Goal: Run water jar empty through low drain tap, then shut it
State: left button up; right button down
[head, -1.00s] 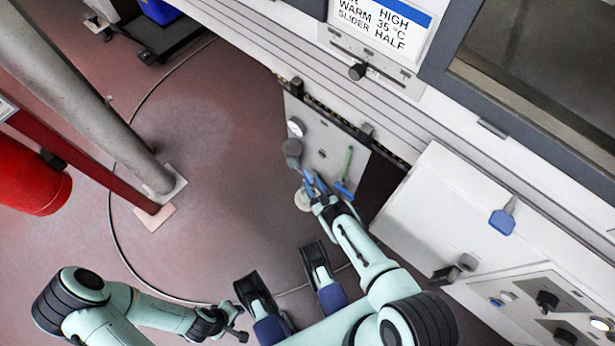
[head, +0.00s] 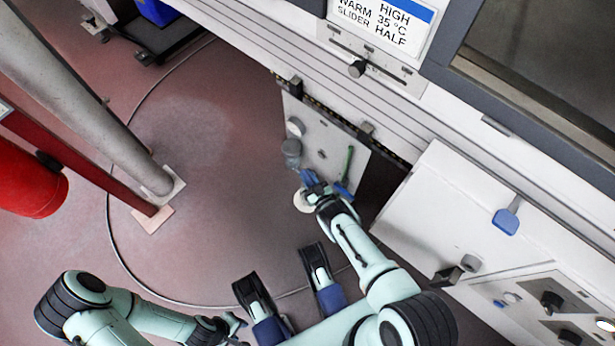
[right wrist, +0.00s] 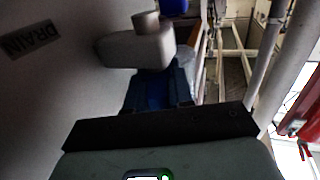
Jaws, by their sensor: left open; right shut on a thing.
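In the right wrist view, the fingers (right wrist: 158,90) meet a grey body (right wrist: 138,48) beside a "DRAIN" label (right wrist: 30,38). This looks like the drain tap; the fingers hide its grip, and I cannot tell its setting or the water level. My left gripper (head: 232,326) is open and empty at the bottom, far from the panel.
A white round thing (head: 303,201) lies below the jar, partly behind my right gripper. A white box (head: 430,215) juts out at right.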

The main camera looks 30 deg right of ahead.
jog(key=shift+n+y, duration=0.6)
jog(key=shift+y, duration=0.4)
jog(key=c, duration=1.1)
grip_release()
pick_arm(q)
jog(key=w+d+r+t+p, duration=0.1)
jog(key=w+r+t+p, duration=0.2)
jog(key=w, duration=0.5)
notch_tip(320, 180, up, 2)
jog(key=shift+w+r+m+p, duration=0.2)
jog(key=shift+w+m+p, duration=0.15)
jog(key=shift+p, duration=0.4)
pick_arm(e)
jog(key=s, duration=0.4)
jog(key=s+d, duration=0.1)
jog(key=s, duration=0.4)
jog(key=s+d, duration=0.1)
jog(key=s, duration=0.3)
jog(key=shift+s+d, duration=0.15)
jog(key=shift+o, duration=0.4)
